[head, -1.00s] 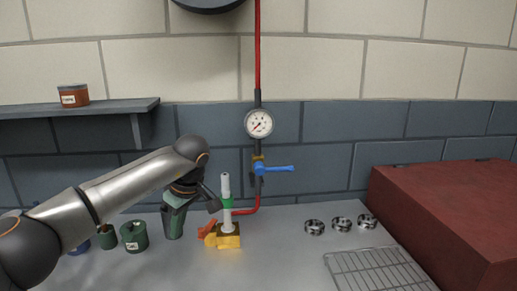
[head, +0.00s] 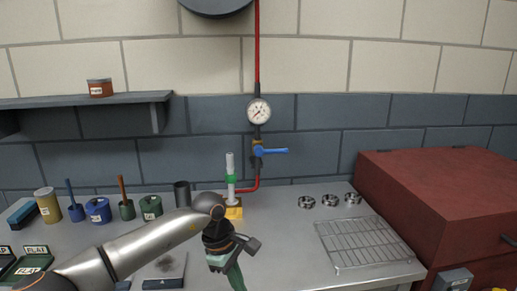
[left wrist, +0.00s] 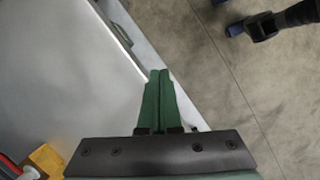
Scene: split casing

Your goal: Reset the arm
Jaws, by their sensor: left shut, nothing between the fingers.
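My left arm comes in from the left in the head view, over the front of the grey worktop (head: 300,240). My left gripper (head: 236,278) has green fingers and points down near the bottom edge of that view. In the left wrist view its two fingers (left wrist: 158,75) lie together, shut and empty, above the worktop's edge and the floor. My right gripper is not recognisable in either view.
A yellow-based stand with a white post (head: 231,180) is behind the arm, near the red pipe and blue-handled valve (head: 270,152). Several pots stand left, beside a dark cup (head: 182,194). A wire rack (head: 365,243), metal rings and a red box (head: 440,200) are right.

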